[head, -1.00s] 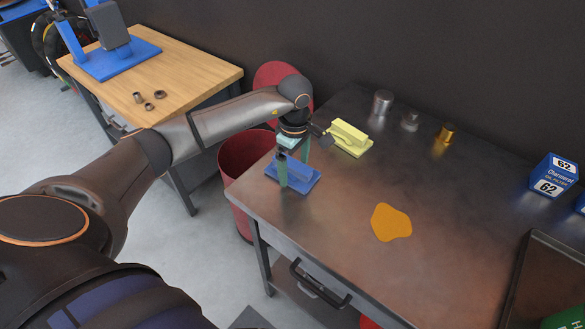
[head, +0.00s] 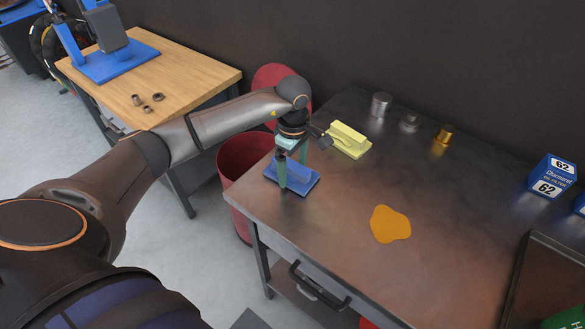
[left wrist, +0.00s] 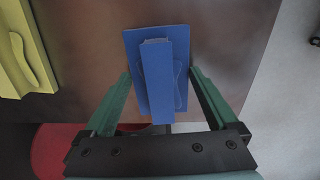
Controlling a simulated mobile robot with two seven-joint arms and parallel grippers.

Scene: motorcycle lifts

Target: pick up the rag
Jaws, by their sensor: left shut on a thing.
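My right gripper is not in view.
The workbench (head: 330,225) holds an orange puddle (head: 390,224), metal cans (head: 381,105), a brass cylinder (head: 444,134), a blue oil filter box (head: 552,175) and a dark tray (head: 535,275). A red bin (head: 243,160) stands left of the bench, near a wooden table (head: 170,85).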

